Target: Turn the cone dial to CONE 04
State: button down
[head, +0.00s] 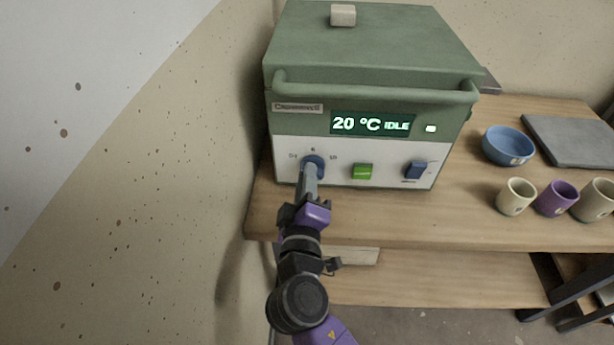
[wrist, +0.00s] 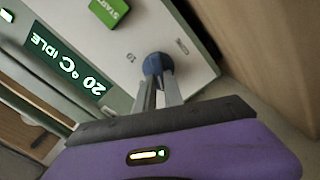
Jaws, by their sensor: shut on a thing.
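The cone dial (head: 313,161) is a round blue knob at the left of the kiln's pale front panel. Marks stand around it; in the head view they look like "04", "6" and "10", small and hard to read. My gripper (head: 311,172) reaches the dial from the front and is shut on it. In the wrist view the dial (wrist: 157,64) sits between the two fingertips (wrist: 158,80). The fingers partly hide the dial, and I cannot tell which mark it points to. The green kiln (head: 370,60) shows "20 °C IDLE" on its display (head: 372,124).
A blue bowl (head: 508,146), a cream cup (head: 516,196), a purple cup (head: 556,198) and a grey slab (head: 570,140) stand on the wooden table (head: 440,215) to the right. A wall is close at left.

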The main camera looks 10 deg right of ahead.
jog(key=c, duration=1.4)
grip_release()
jog(key=shift+c, duration=0.2)
jog(key=v, duration=0.8)
jog(key=shift+w, duration=0.1)
